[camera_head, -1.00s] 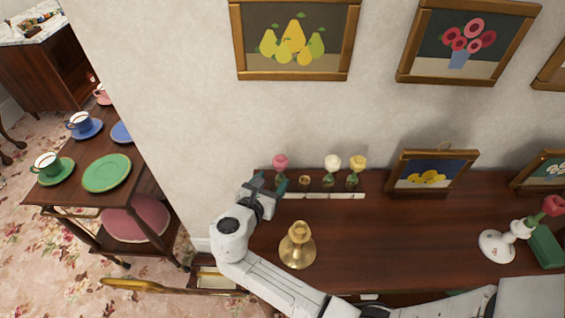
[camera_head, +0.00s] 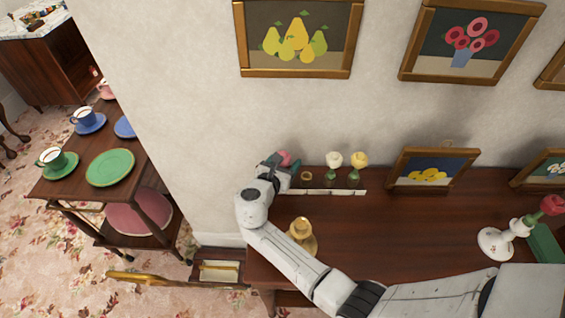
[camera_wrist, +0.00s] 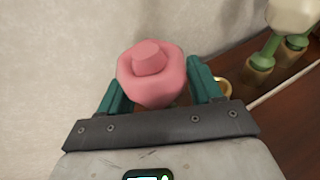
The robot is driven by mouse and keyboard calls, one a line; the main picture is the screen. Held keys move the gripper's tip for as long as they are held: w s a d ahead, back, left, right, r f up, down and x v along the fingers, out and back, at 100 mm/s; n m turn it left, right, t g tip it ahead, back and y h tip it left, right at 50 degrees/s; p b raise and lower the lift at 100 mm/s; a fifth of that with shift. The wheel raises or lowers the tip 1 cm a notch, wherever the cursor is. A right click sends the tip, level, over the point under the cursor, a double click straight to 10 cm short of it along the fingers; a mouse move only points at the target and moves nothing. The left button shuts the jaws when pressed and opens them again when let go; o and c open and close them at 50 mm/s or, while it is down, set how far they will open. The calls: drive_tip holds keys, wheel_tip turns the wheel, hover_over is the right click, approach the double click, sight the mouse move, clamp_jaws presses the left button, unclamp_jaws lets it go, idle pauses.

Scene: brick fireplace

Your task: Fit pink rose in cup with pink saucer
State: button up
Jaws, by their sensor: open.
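The pink rose (camera_head: 284,158) stands at the left end of a row of holders on the wooden sideboard, partly hidden by my gripper in the head view. In the wrist view the pink rose (camera_wrist: 152,75) lies between the two green fingers of my gripper (camera_wrist: 155,85), which are open with one on each side. I cannot tell whether they touch it. My gripper (camera_head: 275,162) is at the sideboard's back left, by the wall. A pink cup (camera_head: 105,90) shows at the far edge of the cart; its saucer is mostly hidden.
White (camera_head: 333,161) and yellow (camera_head: 358,161) roses stand to the right. A brass candlestick (camera_head: 302,234) stands close to my arm. The wooden cart (camera_head: 70,188) at the left holds a green cup (camera_head: 51,158), a blue cup (camera_head: 84,117) and a green plate (camera_head: 110,167).

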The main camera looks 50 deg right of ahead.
clamp_jaws()
idle(0.4)
drive_tip(key=shift+r, duration=0.2)
